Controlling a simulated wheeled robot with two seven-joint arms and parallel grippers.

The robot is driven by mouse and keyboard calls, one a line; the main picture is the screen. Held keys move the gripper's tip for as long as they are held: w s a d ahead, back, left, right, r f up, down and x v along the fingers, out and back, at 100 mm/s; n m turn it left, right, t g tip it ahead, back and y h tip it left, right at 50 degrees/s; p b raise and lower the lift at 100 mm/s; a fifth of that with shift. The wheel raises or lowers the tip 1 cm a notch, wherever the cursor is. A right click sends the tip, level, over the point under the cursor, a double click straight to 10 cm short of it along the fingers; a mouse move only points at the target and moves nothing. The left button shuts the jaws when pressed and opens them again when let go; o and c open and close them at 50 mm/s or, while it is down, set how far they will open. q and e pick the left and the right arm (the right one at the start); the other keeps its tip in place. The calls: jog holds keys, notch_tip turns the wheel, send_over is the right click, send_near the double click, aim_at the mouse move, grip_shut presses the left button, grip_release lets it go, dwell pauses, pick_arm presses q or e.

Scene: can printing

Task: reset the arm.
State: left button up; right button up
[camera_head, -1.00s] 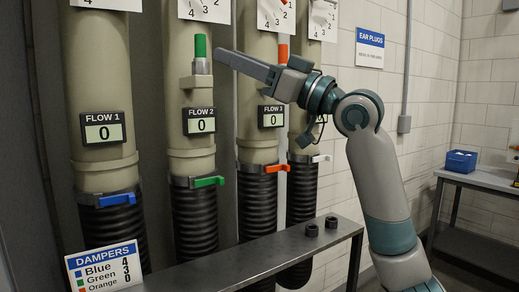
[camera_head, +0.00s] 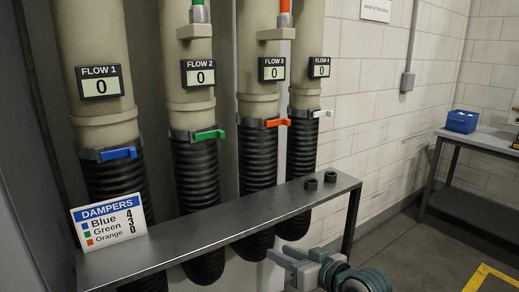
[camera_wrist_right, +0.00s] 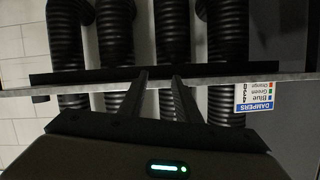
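My right gripper (camera_head: 277,256) is low at the bottom edge of the head view, in front of the steel shelf. Its wrist and part of the arm show at the lower right; the rest is out of the picture. In the right wrist view its two dark fingers (camera_wrist_right: 160,78) point toward the shelf edge with a narrow gap between them and nothing held. It appears clear of the pipes and levers. My left gripper and arm are not in view.
A steel shelf (camera_head: 225,222) crosses in front of several pipes with coloured levers. A DAMPERS sign (camera_head: 109,221) stands at its left end, two small black cylinders (camera_head: 320,181) at its right. A side table (camera_head: 480,143) holds a blue bin (camera_head: 462,121). Floor at right is open.

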jog(key=s+d+f+m+g+h, duration=0.15)
jog(key=s+d+f, duration=0.25)
jog(key=s+f, duration=0.45)
jog(key=s+d+f+g+h, duration=0.25)
jog(key=s+f, duration=0.35)
jog(key=f, duration=0.5)
jog(key=s+d+f+m+g+h, duration=0.1)
jog(key=s+d+f, duration=0.25)
jog(key=s, duration=0.45)
jog(key=s+d+f+g+h, duration=0.2)
jog(key=s+d+f, duration=0.15)
jog(key=s, duration=0.55)
jog(key=s+d+f+m+g+h, duration=0.1)
jog(key=s+d+f, duration=0.25)
jog(key=s, duration=0.45)
jog(key=w+a+f+t, duration=0.1)
jog(key=w+a+f, duration=0.15)
jog(key=f, duration=0.65)
jog(key=w+a+f+t, duration=0.1)
jog(key=w+f, duration=0.2)
jog(key=f, duration=0.7)
notch_tip(320, 180, down, 15)
jog(key=s+a+t+y, duration=0.1)
jog(key=s+a, duration=0.1)
jog(key=shift+s+a+n, duration=0.3)
jog(key=shift+s+n, duration=0.05)
jog(key=shift+n, duration=0.1)
